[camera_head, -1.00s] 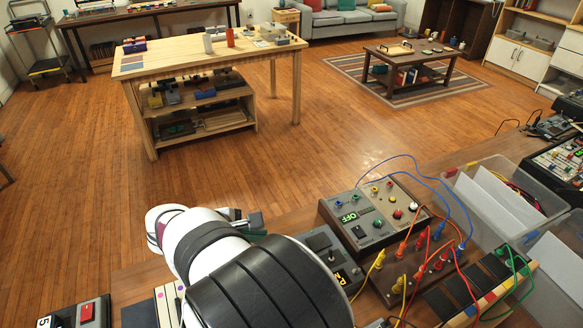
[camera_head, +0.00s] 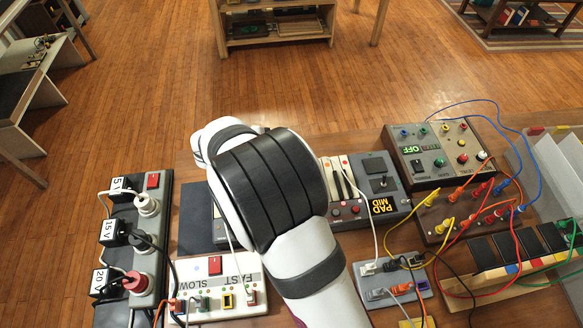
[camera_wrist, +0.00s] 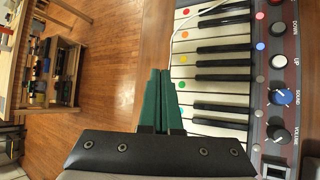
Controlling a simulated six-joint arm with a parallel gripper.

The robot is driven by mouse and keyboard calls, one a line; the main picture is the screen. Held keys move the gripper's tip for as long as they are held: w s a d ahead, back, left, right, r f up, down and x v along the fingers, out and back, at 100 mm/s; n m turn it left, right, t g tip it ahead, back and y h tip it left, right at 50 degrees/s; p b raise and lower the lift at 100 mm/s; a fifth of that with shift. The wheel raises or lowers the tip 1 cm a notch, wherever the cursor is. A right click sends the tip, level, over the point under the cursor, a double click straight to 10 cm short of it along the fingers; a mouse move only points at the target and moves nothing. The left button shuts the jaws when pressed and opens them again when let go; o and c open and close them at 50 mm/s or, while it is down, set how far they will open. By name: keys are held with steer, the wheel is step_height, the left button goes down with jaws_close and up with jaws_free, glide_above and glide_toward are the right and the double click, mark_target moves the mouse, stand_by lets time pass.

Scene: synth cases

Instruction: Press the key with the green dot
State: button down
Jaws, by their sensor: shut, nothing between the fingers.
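In the wrist view a keyboard (camera_wrist: 218,90) has white keys with coloured dots at their left ends. In the head view my arm hides the fingers and most of the keyboard, leaving a few keys (camera_head: 340,176) showing.
A white cable (camera_wrist: 195,24) crosses the upper keys. Knobs and buttons (camera_wrist: 280,97) line the keyboard's right panel. In the head view a power strip (camera_head: 133,250), a fast/slow box (camera_head: 215,285) and a wired control box (camera_head: 435,155) stand around my arm.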

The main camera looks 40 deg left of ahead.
steer(key=shift+f, duration=2.45)
steer(key=shift+f, duration=0.1)
steer(key=shift+f, duration=0.3)
steer(key=shift+f, duration=0.55)
stand_by(0.6)
steer(key=shift+r, duration=0.95)
steer(key=shift+r, duration=0.1)
step_height(320, 180, up, 5)
steer(key=shift+f, duration=0.1)
